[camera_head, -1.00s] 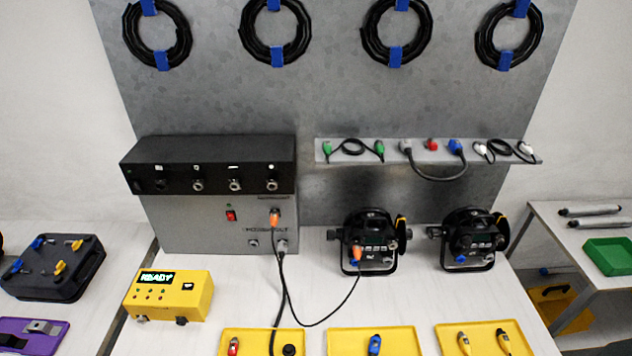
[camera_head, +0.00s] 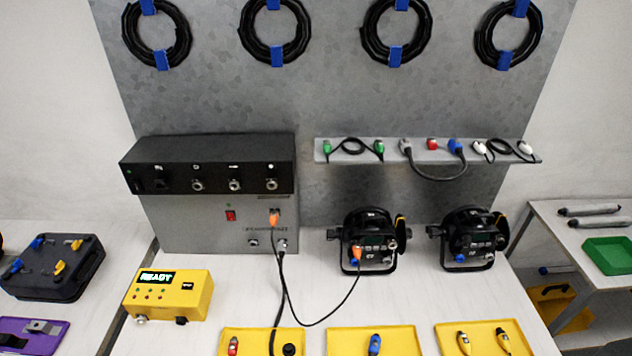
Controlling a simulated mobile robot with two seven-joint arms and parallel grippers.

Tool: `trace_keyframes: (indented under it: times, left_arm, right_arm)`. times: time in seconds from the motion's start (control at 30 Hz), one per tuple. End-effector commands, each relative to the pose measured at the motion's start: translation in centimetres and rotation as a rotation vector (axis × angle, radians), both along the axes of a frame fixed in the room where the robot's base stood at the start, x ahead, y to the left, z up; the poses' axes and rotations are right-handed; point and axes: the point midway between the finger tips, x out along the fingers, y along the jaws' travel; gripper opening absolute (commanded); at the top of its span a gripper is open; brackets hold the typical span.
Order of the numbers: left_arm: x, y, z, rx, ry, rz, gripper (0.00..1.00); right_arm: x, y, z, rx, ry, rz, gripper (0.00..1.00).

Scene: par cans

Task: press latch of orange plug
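One orange plug (camera_head: 274,218) sits in a socket on the front of the grey power box (camera_head: 180,236). A black cable (camera_head: 320,324) hangs from it and loops over the table. A second orange plug (camera_head: 357,253) sits at the front of the left par can (camera_head: 371,225), at the other end of that cable. The latches on the plugs are too small to make out. Neither of my grippers shows in the head view.
A second par can (camera_head: 468,236) stands to the right. A black box (camera_head: 210,164) with several sockets rests on the grey box. A yellow tester (camera_head: 169,295) reading READY stands at left. Yellow trays (camera_head: 400,336) line the front. A shelf (camera_head: 390,158) holds short cables.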

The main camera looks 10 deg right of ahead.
Motion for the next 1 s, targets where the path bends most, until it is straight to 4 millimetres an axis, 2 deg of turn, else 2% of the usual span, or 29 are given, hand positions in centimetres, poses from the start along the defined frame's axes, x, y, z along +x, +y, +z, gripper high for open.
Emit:
trace_keyframes:
  times: [0.03,0.3,1.0]
  left_arm:
    - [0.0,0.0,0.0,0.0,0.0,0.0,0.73]
    - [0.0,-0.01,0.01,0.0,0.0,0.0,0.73]
    - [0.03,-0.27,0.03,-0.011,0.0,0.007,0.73]
  right_arm:
    - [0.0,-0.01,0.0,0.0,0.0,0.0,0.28]
    - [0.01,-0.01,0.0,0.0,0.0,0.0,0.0]
    - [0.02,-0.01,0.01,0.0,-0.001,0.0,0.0]
